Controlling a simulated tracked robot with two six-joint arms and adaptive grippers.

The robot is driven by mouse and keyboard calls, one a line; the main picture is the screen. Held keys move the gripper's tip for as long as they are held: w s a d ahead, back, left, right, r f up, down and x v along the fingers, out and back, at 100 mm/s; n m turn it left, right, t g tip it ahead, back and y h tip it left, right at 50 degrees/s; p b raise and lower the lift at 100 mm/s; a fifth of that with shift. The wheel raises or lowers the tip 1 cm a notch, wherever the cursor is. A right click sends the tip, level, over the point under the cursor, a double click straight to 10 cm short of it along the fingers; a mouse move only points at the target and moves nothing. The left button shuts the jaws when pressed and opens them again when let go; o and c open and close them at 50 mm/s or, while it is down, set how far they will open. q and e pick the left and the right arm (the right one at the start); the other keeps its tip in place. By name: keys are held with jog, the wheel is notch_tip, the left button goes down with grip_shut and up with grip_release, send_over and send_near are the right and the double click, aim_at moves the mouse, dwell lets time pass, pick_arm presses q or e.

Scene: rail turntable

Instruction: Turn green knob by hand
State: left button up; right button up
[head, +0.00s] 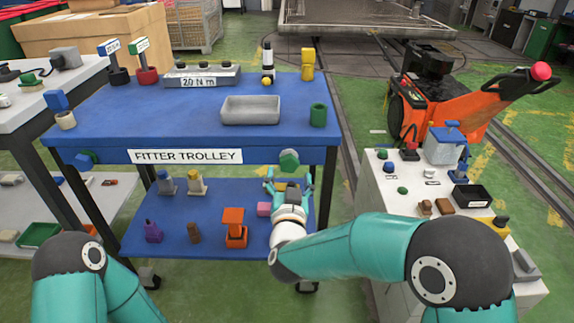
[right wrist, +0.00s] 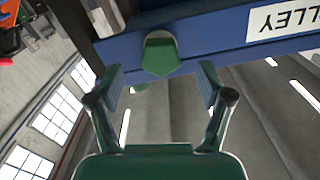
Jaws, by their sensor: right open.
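The green knob (head: 289,160) sits on the front edge of the blue trolley (head: 190,131), near its right end, right of the FITTER TROLLEY label. In the right wrist view the green knob (right wrist: 161,58) shows as a faceted knob on a grey round base. My right gripper (head: 288,178) is open just below and in front of the knob. In the right wrist view its two fingers stand apart, one to each side of the knob, with gaps between. My left arm shows at the lower left, but its gripper is out of view.
The lower shelf (head: 180,238) holds an orange part (head: 235,228) and other small items near my right forearm. A white bench (head: 390,225) with small parts stands on the right.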

aim_at(288, 168)
jog(key=shift+w, duration=2.65)
jog(key=c, duration=1.2)
